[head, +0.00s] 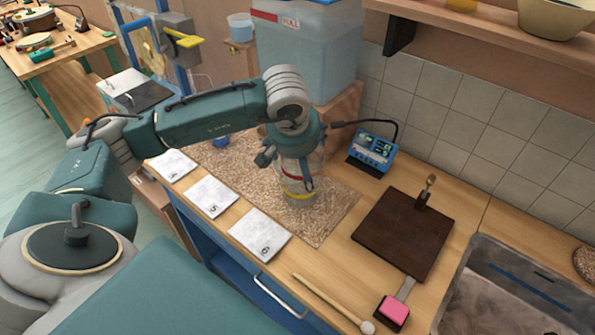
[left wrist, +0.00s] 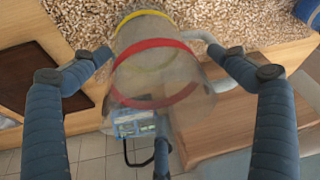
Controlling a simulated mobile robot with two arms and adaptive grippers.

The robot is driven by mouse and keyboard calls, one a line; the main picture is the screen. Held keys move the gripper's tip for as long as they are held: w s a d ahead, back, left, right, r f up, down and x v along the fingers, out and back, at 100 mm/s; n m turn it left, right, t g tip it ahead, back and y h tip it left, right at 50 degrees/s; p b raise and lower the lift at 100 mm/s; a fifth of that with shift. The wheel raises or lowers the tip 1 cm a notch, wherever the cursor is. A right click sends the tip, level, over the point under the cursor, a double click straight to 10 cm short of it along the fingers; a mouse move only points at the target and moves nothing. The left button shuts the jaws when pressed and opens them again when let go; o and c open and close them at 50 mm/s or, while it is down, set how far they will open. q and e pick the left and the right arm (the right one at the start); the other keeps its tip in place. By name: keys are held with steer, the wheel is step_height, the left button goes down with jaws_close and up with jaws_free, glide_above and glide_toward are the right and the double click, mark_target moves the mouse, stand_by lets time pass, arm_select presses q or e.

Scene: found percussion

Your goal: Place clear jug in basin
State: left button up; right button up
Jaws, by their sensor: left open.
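The clear jug (head: 299,192) stands on the speckled cork mat (head: 325,215). It is see-through, with a red band and a yellow band. My left gripper (head: 287,170) is over the jug and partly hides its top. In the left wrist view the jug (left wrist: 150,75) lies between the spread fingers of my left gripper (left wrist: 159,52), with a gap visible on each side; its handle points right. The grey basin (head: 500,249) is set in the counter at the lower right and is cut off by the frame. My right gripper is not in view.
Numbered white sheets (head: 260,234) line the front edge. A large water tank (head: 310,50) stands behind my arm; a shelf (head: 490,22) overhangs.

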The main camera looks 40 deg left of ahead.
arm_select(q)
steer(key=shift+d, duration=0.1)
steer(key=c, duration=1.1)
steer(key=shift+r, duration=0.1)
steer(key=shift+c, duration=0.9)
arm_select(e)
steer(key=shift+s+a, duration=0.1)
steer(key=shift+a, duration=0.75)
